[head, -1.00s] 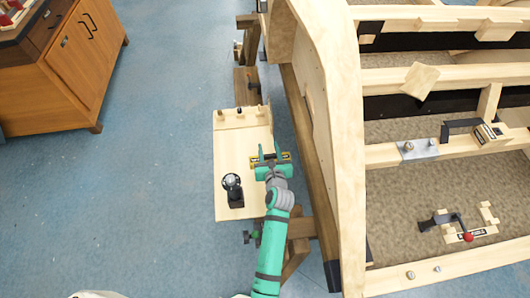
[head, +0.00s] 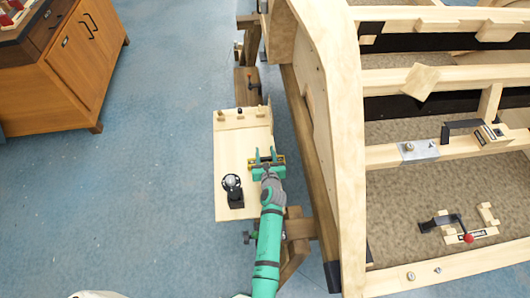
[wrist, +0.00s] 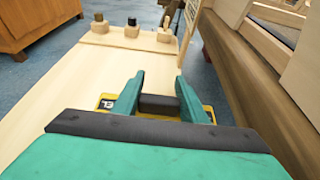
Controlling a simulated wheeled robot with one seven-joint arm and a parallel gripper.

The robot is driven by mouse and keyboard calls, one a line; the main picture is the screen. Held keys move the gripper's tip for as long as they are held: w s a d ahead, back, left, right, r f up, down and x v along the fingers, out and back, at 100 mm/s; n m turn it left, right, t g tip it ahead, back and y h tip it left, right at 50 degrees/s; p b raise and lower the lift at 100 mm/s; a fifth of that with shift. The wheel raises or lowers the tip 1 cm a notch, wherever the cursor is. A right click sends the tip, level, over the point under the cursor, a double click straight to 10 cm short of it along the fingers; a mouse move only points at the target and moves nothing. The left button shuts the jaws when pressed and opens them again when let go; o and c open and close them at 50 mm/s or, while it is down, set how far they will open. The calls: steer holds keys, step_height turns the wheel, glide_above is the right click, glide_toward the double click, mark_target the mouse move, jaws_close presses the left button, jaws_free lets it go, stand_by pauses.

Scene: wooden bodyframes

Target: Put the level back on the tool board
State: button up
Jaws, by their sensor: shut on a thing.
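The level (wrist: 159,104) is a yellow and black bar, and my gripper (wrist: 160,92) is shut on its dark middle. Its yellow ends show on both sides of the fingers in the wrist view. In the head view, my gripper (head: 266,157) and the level (head: 282,160) are over the right part of a pale wooden board (head: 228,160), which looks like the tool board. The board has a row of several pegs (wrist: 132,28) along its far edge. I cannot tell whether the level touches the board. My gripper hides part of the level.
A black tool (head: 233,189) stands on the board's near left part. The large wooden frame (head: 335,130) rises close on the right. A brown cabinet (head: 75,60) stands at the upper left. Blue floor (head: 150,180) is open to the left.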

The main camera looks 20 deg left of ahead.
steer(key=o, duration=1.4)
steer(key=shift+f, duration=0.1)
